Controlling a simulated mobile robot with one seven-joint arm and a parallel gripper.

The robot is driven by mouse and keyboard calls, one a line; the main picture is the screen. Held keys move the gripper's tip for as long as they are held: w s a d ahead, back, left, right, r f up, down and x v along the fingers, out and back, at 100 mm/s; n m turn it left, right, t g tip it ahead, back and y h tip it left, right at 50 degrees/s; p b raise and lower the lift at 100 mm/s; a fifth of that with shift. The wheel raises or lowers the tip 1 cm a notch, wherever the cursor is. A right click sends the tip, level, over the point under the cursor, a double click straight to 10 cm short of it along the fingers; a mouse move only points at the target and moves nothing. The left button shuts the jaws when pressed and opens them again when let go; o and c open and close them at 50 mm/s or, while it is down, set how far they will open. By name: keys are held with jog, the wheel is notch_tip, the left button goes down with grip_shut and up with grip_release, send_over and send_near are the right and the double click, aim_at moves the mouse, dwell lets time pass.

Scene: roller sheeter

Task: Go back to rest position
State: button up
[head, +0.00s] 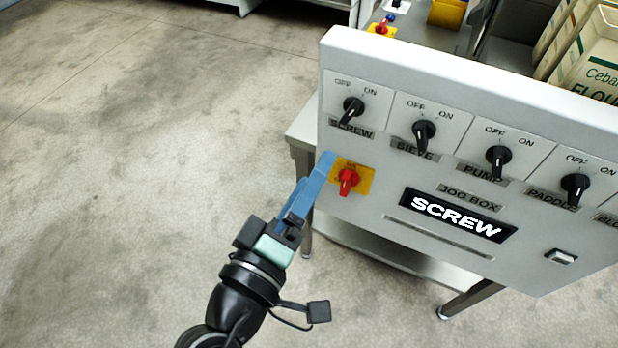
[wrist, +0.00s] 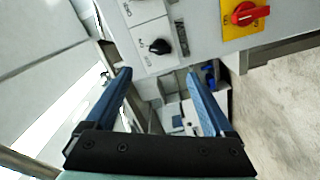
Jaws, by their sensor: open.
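My gripper (head: 318,178) has blue fingers and stands just left of the control panel (head: 375,225), close to the red knob (head: 348,181) on its yellow plate. In the wrist view my gripper (wrist: 158,88) shows its two fingers spread apart with nothing between them. The red knob also shows there at the upper right (wrist: 245,13), off to the side of the fingers. A black knob (wrist: 160,46) shows beyond the fingertips. Whether a finger touches the panel's edge cannot be told.
The panel has a row of black knobs, the leftmost labelled SCREW (head: 352,108), and a lit SCREW sign (head: 457,215). A metal table (head: 299,135) stands behind it. Flour bags (head: 590,60) are at the upper right. The concrete floor (head: 120,160) on the left is clear.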

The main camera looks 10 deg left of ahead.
dwell(0.6)
jog(key=w+d+r+m+t, duration=0.1)
jog(key=w+r+m, duration=0.1)
jog(key=r, duration=0.5)
jog(key=w+d+r+m+t+y, duration=0.1)
jog(key=w+r+m+t, duration=0.1)
jog(key=r, duration=0.4)
jog(key=w+d+r+m+t, duration=0.1)
jog(key=r+m, duration=0.2)
jog(key=r, duration=0.4)
jog(key=s+r+m+t+y+p, duration=0.1)
jog(key=r+p, duration=0.6)
jog(key=r, duration=1)
jog(key=s+r+m+t+y+p, duration=0.1)
jog(key=s+r+t+y+p, duration=0.2)
jog(key=r, duration=1.4)
jog(key=s+d+t+p, duration=0.1)
jog(key=s+t+p, duration=0.1)
jog(key=s+p, duration=0.1)
jog(key=shift+s+r+m+y+p, duration=0.15)
jog(key=shift+r+m+y+p, duration=0.2)
jog(key=shift+p, duration=0.2)
jog(key=shift+f, duration=0.1)
